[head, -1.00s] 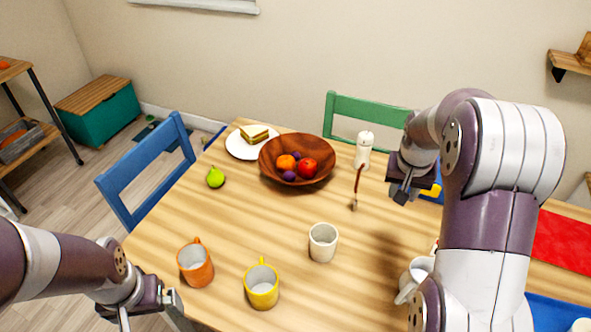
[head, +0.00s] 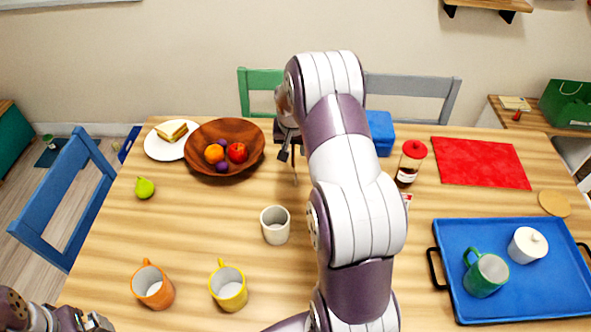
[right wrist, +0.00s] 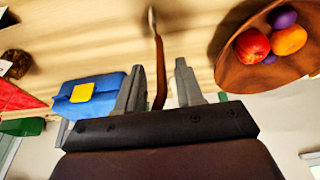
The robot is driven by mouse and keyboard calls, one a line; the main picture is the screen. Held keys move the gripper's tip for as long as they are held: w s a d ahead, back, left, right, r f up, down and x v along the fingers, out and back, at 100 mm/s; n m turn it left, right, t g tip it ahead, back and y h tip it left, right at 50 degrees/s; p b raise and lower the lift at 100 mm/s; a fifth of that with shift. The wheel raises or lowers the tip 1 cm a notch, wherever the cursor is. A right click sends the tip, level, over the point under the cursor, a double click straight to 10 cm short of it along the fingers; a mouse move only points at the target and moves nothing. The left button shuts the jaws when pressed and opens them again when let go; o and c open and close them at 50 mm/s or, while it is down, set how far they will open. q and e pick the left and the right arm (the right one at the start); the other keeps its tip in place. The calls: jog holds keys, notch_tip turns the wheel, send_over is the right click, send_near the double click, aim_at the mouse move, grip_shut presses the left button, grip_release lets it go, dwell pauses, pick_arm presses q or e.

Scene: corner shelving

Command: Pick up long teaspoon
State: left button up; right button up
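The long teaspoon (right wrist: 159,62), with a brown handle and a pale bowl end, shows in the right wrist view. Its handle runs between the two fingers of my right gripper (right wrist: 160,88), which stand apart with a gap on either side of it. In the head view my right gripper (head: 288,146) is over the table, right of the wooden bowl, partly hidden by my arm. Only a thin piece of the spoon (head: 295,172) shows below it. My left gripper (head: 97,322) is at the bottom left edge, mostly cut off.
The wooden bowl (head: 254,158) of fruit is close to my right gripper. A white cup (head: 275,226), yellow mug (head: 229,289) and orange mug (head: 153,287) stand nearer. A blue box (head: 380,133), jar (head: 409,165) and blue tray (head: 447,229) lie to the right.

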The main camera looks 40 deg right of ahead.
jog(key=shift+w+d+f, duration=0.1)
jog(key=shift+w+f, duration=0.1)
jog(key=shift+f, duration=0.2)
grip_shut()
jog(key=shift+r, duration=0.1)
